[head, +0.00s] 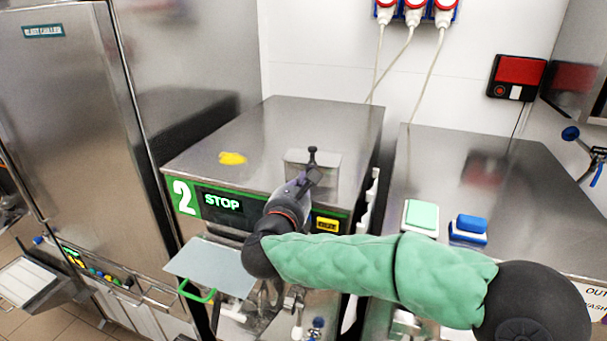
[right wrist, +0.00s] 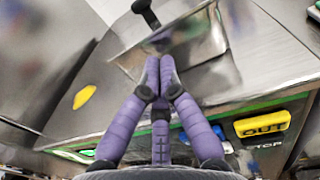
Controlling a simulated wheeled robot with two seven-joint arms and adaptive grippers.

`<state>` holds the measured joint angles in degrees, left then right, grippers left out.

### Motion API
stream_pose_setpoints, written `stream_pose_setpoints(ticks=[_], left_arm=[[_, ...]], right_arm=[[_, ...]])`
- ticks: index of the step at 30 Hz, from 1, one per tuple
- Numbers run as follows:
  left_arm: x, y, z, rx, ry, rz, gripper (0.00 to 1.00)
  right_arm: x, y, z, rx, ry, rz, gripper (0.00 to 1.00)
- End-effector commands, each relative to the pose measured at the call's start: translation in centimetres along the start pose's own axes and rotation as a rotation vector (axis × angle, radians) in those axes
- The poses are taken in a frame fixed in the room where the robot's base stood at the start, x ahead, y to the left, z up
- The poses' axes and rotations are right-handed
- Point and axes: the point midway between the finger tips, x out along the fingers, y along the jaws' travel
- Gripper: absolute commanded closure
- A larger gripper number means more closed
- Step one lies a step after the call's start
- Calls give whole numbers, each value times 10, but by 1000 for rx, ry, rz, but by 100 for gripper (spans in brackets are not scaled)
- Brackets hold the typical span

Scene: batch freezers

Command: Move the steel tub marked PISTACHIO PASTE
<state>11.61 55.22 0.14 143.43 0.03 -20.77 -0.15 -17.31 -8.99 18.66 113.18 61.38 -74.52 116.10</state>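No lettering PISTACHIO PASTE is readable, and I cannot pick out the marked tub for certain. A rectangular steel piece (head: 325,165) with an upright black knob (head: 312,155) sits on the top of machine 2 (head: 270,130); it may be a lid or a tub. It also shows in the right wrist view (right wrist: 205,45). My right gripper (head: 312,178) is over the front of the machine top. Its purple fingertips (right wrist: 159,70) are together at the near edge of this piece; contact is unclear.
A yellow smear (head: 232,158) lies on the machine top. A flat plate (head: 212,266) juts out below the STOP display (head: 222,203). The chiller (head: 65,110) stands left. A green-topped block (head: 420,216) and a blue one (head: 470,225) sit on the right-hand steel top.

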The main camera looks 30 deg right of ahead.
Motion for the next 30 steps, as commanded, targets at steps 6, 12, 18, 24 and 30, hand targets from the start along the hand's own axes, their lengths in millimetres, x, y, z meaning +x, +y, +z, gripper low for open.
stream_pose_setpoints(ticks=[6, 12, 18, 24, 30], left_arm=[[-5, 2, 0, 0, 0, 0, 60], [-4, 2, 0, 0, 0, 0, 60], [-2, 1, 0, 0, 0, 0, 60], [15, -6, 0, 0, 0, 0, 60], [26, -9, -1, 0, 0, 0, 60]], right_arm=[[14, 0, 0, 0, 1, 0, 100], [15, 0, 0, 0, 0, 1, 100], [16, 0, -1, 1, 0, 0, 100], [32, 0, -5, 1, 1, -3, 100], [46, 0, -3, 1, 1, 0, 100]])
